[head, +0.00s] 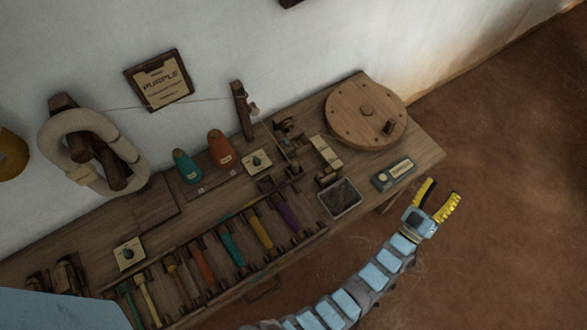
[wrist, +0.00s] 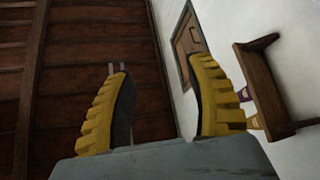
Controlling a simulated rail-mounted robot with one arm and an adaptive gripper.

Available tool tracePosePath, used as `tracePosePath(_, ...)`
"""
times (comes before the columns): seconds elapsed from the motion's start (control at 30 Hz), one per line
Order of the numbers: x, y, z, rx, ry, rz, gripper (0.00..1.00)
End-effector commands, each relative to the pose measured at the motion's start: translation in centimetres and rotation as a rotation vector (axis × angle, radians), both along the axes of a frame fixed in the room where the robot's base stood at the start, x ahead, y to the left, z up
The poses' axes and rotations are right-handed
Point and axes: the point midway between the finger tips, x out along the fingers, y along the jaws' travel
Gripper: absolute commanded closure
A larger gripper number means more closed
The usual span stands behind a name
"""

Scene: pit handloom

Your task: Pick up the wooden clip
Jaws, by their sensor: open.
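My gripper (head: 444,188) is open and empty, with its yellow fingers spread, off the right front end of the wooden bench (head: 425,153). In the wrist view its two fingers (wrist: 160,65) stand apart with nothing between them. I cannot tell for sure which piece is the wooden clip. A small pale wooden piece (head: 326,153) lies on the bench left of the round wooden disc (head: 367,110), and it may be the clip. My gripper is well to the right of it and apart from it. No clip shows in the wrist view.
A metal tray (head: 340,198) and a small labelled box (head: 394,174) sit near the bench's front edge. A rack of coloured bobbins (head: 232,241), two cones (head: 220,149) and a coil of pale rope (head: 126,148) are further left. The floor on the right is clear.

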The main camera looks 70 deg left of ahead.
Motion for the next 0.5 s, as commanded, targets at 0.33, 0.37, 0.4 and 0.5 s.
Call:
tracePosePath(0.33, 9.3, 7.9, -2.6, -0.312, 0.222, -0.038, 0.46)
tracePosePath(0.37, 9.9, 8.5, -2.7, -0.338, 0.239, -0.044, 0.46)
tracePosePath(0.4, 10.7, 9.3, -2.9, -0.372, 0.264, -0.049, 0.46)
tracePosePath(0.5, 12.3, 11.0, -3.4, -0.457, 0.325, -0.067, 0.46)
